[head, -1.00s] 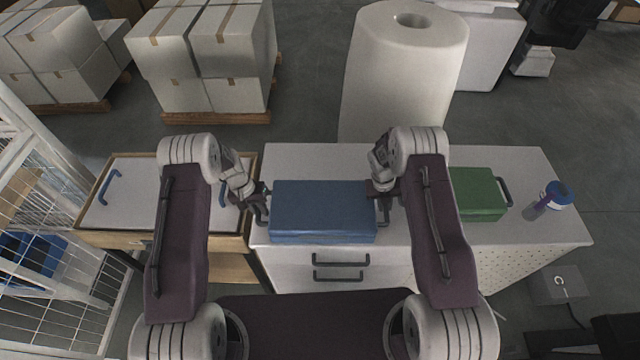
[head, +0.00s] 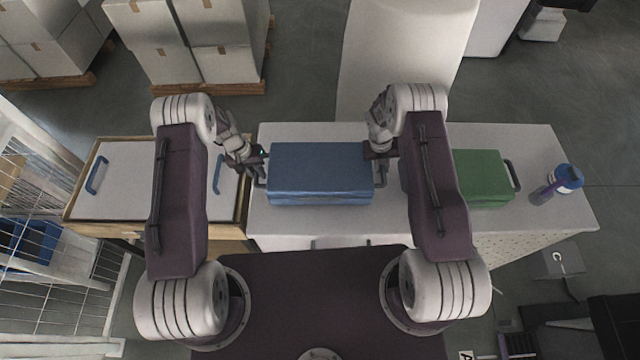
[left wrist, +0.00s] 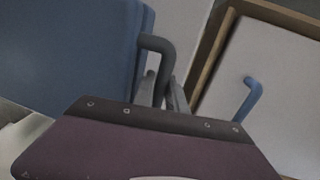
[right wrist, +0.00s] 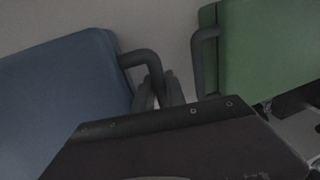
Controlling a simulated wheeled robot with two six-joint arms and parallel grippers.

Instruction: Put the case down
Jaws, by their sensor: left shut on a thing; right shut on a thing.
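The blue case (head: 320,170) is level over the back-left part of the white cabinet top (head: 300,222). I cannot tell whether its underside touches the top. My left gripper (head: 258,172) is shut on the case's left dark handle, which also shows in the left wrist view (left wrist: 158,55). My right gripper (head: 376,165) is shut on the right handle; that handle shows in the right wrist view (right wrist: 143,62).
A green case (head: 484,178) stands on the cabinet right of the blue case, partly behind my right arm. A wood-framed station with a white blue-handled panel (head: 130,190) adjoins the left. A strip in front of the case is clear.

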